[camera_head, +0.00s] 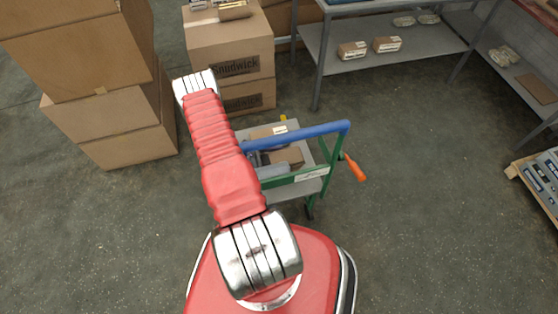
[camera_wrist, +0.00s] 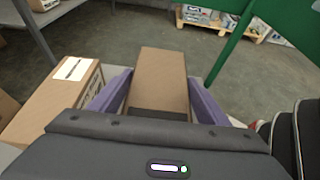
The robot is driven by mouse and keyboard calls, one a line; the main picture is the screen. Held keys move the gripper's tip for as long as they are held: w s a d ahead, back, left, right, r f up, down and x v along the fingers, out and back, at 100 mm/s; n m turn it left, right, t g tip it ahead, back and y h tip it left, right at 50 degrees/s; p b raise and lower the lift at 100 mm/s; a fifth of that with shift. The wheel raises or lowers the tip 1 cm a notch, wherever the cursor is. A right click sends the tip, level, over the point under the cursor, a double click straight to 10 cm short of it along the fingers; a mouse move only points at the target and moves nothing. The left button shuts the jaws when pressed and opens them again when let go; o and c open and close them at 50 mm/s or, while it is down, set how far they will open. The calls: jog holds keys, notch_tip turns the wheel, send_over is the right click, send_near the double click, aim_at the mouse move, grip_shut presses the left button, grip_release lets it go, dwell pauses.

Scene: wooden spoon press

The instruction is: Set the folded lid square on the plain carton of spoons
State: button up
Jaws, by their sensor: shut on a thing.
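In the wrist view my gripper (camera_wrist: 157,92) has its two purple fingers on either side of a plain brown cardboard piece, which I take for the folded lid (camera_wrist: 160,68). It is gripped between the fingers and reaches forward from them. I cannot tell whether anything lies beneath it, and no plain carton can be made out for sure. A brown carton (camera_wrist: 50,105) with a white label and dark print stands to the left, apart from the lid. In the head view, brown cardboard (camera_head: 291,156) shows on the trolley, partly hidden; my gripper cannot be clearly made out there.
Large cartons (camera_head: 100,60) stand stacked at left, Snudwick cartons (camera_head: 230,50) behind. A grey shelf (camera_head: 420,62) is at back right. The floor at right is clear up to a pallet (camera_head: 530,185).

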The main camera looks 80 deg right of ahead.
jog(key=shift+f, duration=0.6)
jog(key=o, duration=1)
jog(key=shift+o, duration=0.2)
jog(key=shift+r, duration=0.15)
jog(key=shift+r, duration=0.5)
jog(key=v, duration=1.2)
jog(key=shift+w+f, duration=0.1)
jog(key=shift+w, duration=0.15)
